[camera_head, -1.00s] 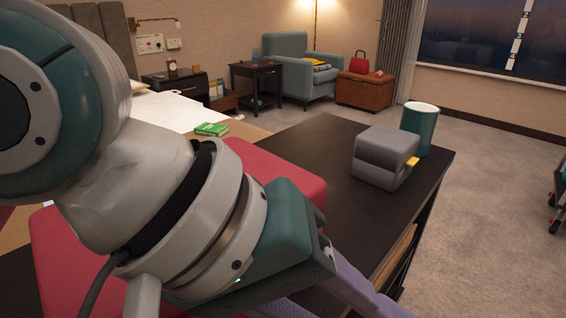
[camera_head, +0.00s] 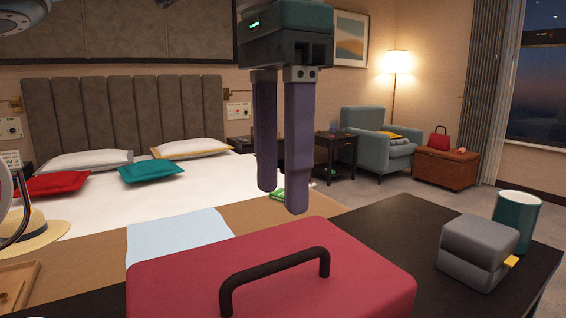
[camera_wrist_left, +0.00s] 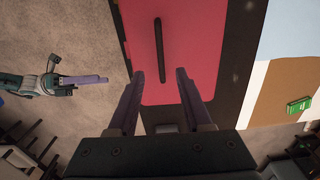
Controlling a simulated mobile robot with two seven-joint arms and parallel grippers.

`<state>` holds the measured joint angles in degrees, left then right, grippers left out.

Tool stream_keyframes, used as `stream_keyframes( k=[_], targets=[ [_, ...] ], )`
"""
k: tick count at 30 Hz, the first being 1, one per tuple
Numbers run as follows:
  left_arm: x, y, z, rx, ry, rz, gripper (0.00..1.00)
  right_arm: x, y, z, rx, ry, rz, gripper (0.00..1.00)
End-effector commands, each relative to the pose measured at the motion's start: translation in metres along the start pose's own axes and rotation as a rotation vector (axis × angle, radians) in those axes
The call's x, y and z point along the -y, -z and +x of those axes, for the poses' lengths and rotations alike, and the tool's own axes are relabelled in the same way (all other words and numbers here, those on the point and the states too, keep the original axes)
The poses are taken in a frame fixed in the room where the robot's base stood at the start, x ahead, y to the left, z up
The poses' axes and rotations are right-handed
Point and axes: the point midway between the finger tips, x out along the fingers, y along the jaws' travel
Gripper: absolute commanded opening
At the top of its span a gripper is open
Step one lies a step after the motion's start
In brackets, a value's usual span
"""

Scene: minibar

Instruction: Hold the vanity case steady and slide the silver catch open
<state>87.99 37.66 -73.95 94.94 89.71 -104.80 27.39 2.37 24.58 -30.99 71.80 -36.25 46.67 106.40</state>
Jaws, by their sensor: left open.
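The red case (camera_head: 330,275) with a black handle (camera_head: 275,275) lies on the dark table in the head view. I take it as the vanity case; its red top also shows in the left wrist view (camera_wrist_left: 185,40). I cannot see a silver catch in either view; the case's near side is cut off. My left gripper (camera_head: 282,200) is open and empty, pointing down above the case, apart from it. In the left wrist view its fingers (camera_wrist_left: 158,76) stand either side of the handle line. My right gripper (camera_wrist_left: 85,79) shows at that view's left, over the carpet; its finger gap is unclear.
A grey box (camera_head: 476,252) with a yellow tab and a teal cup (camera_head: 516,220) stand at the table's right end. Bare dark tabletop (camera_head: 400,225) lies between them and the case. The bed (camera_head: 190,185) is behind, with a green item (camera_wrist_left: 299,105) near its edge.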

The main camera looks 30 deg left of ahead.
Motion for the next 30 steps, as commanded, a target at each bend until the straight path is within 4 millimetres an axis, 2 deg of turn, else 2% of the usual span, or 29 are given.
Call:
stream_keyframes(
  k=[5, 12, 18, 22, 30],
  targets=[
    [0.002, -0.002, 0.016, 0.008, 0.001, 0.000, 0.50, 0.000, 0.000, 0.000, 0.000, 0.000, 0.000, 0.50],
    [0.002, -0.002, 0.060, 0.007, 0.001, 0.000, 0.50, 0.000, 0.000, 0.000, 0.000, 0.000, 0.000, 0.50],
    [0.002, -0.001, 0.087, 0.003, 0.001, -0.001, 0.50, 0.000, 0.000, 0.000, 0.000, 0.000, 0.000, 0.50],
    [0.002, -0.001, 0.095, 0.002, 0.002, 0.000, 0.50, 0.000, 0.000, 0.000, 0.000, 0.000, 0.000, 0.50],
    [0.002, -0.001, 0.096, 0.002, 0.002, 0.000, 0.50, 0.000, 0.000, 0.000, 0.000, 0.000, 0.000, 0.50]
  ],
)
